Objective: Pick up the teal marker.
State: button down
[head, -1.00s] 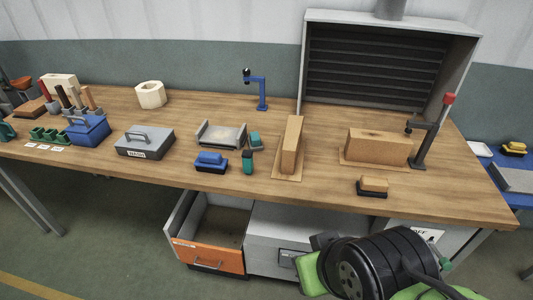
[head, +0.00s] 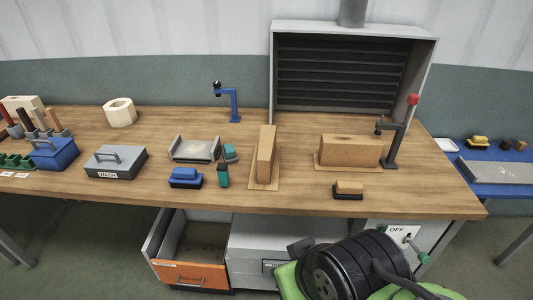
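The teal marker (head: 223,176) appears to be the small upright teal piece with a dark top near the front edge of the wooden workbench (head: 120,187). It stands just right of a blue block on a dark base (head: 185,178). A second, lower teal piece (head: 230,152) sits behind it, beside a grey tray (head: 195,149). My arm shows as black and green parts at the bottom right, in front of the bench. I cannot make out gripper fingers in the head view, and nothing is seen touching the marker.
A tall wooden block (head: 265,155) stands right of the marker. A grey lidded box (head: 115,161) is to the left. An orange-fronted drawer (head: 191,274) stands open below the bench. A blue clamp post (head: 235,105) is at the back; bare wood lies around it.

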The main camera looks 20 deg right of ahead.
aim_at(222, 168)
jog(key=i+j+u, duration=0.15)
jog(key=i+j, duration=1.2)
